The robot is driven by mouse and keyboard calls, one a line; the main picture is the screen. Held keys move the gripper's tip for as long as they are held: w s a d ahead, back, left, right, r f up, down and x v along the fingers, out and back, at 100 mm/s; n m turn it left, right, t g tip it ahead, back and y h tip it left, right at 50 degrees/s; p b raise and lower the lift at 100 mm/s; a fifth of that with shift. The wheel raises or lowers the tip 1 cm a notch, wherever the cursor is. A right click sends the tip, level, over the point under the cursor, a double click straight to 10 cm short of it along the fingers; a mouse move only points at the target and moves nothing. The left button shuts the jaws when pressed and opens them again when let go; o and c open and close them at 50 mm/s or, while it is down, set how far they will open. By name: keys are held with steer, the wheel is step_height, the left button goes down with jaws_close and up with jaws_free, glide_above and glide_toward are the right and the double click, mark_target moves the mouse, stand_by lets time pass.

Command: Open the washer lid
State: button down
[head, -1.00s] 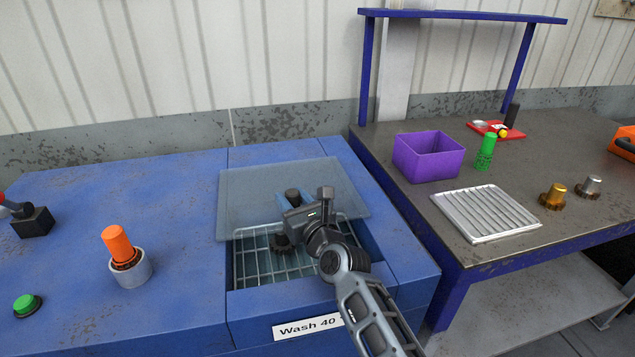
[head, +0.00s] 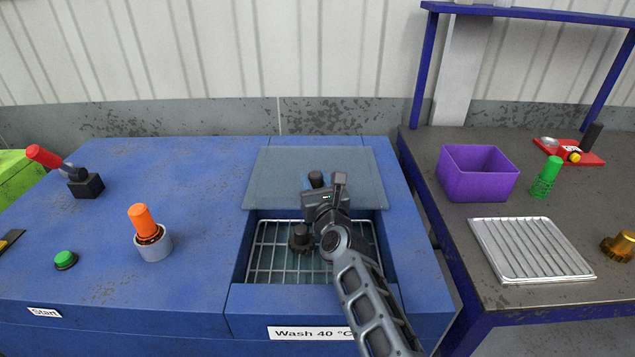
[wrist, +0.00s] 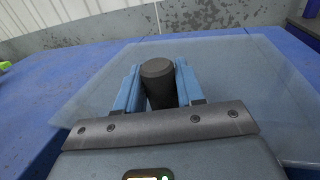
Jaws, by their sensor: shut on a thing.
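The washer lid is a translucent grey-blue panel (head: 275,180) lying flat on the blue washer (head: 200,200), over the back part of its basin. It also fills much of the wrist view (wrist: 230,85). A black upright knob (wrist: 158,75) stands on the lid. My gripper (head: 322,188) is shut on this knob, with one finger on each side of it in the wrist view. The front part of the basin is uncovered and shows a wire rack (head: 268,255). A dark geared part (head: 300,238) stands on the rack. My arm hides some of the basin's right side.
On the washer top are an orange-capped part in a grey cup (head: 150,240), a green button (head: 65,260) and a red-handled lever (head: 60,165). The right table holds a purple bin (head: 478,175), a metal rack (head: 530,250), a green part (head: 545,178) and a gold part (head: 620,246).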

steer(key=c, duration=0.8)
jaws_free()
steer(key=shift+s, duration=0.1)
steer(key=p+v, duration=0.3)
steer(key=v, duration=0.4)
steer(key=shift+s+d, duration=0.15)
steer(key=shift+s, duration=0.15)
